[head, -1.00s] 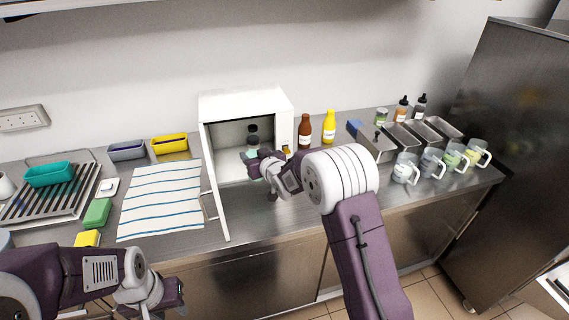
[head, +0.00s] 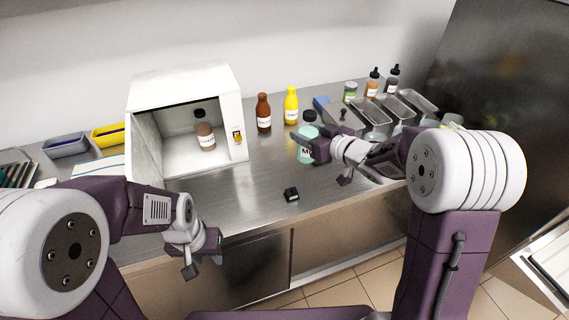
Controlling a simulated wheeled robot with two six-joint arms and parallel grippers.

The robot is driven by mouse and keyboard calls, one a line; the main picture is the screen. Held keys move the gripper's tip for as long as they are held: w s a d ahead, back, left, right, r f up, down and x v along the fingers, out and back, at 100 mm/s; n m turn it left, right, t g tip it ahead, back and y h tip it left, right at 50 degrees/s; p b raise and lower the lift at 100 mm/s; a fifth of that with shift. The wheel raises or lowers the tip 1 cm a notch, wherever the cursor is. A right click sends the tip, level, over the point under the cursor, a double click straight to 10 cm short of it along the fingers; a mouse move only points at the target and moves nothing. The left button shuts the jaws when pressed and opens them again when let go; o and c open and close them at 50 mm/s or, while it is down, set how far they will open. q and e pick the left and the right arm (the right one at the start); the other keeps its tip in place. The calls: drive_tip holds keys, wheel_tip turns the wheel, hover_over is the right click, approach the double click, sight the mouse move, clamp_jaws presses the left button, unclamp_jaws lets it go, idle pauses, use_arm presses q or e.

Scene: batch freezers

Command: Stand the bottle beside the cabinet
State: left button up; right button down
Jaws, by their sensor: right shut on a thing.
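The white cabinet (head: 183,82) stands on the steel counter with its front open. A mint-green bottle with a dark cap (head: 305,152) is upright to the right of the cabinet, apart from it. My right gripper (head: 313,146) is shut on this bottle and partly hides it. I cannot tell whether its base touches the counter. Another bottle, brownish with a white label and dark cap (head: 204,134), stands inside the cabinet. My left gripper (head: 203,258) is low at the counter's front edge, away from both bottles; its fingers are not clear.
A brown sauce bottle (head: 264,114) and a yellow bottle (head: 291,105) stand behind the held bottle. Steel trays (head: 371,118), a green-topped jar (head: 350,92) and dropper bottles are at the right. Counter before the cabinet is clear.

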drive_tip(key=w+a+f, duration=0.2)
drive_tip(key=f, duration=0.1)
drive_tip(key=w+a+f, duration=0.3)
drive_tip(key=f, duration=0.1)
drive_tip(key=w+a+f+b, duration=0.1)
drive_tip(key=w+a+f, duration=0.1)
drive_tip(key=a+f, duration=0.1)
drive_tip(key=shift+w+a+f, duration=0.2)
drive_tip(key=shift+w+f, duration=0.15)
drive_tip(key=shift+f, duration=0.1)
drive_tip(key=shift+w+f, duration=0.1)
drive_tip(key=shift+f, duration=0.15)
drive_tip(key=c, duration=0.6)
unclamp_jaws()
drive_tip(key=v, duration=1.2)
drive_tip(key=shift+r+b, duration=0.2)
drive_tip(key=shift+b, duration=0.1)
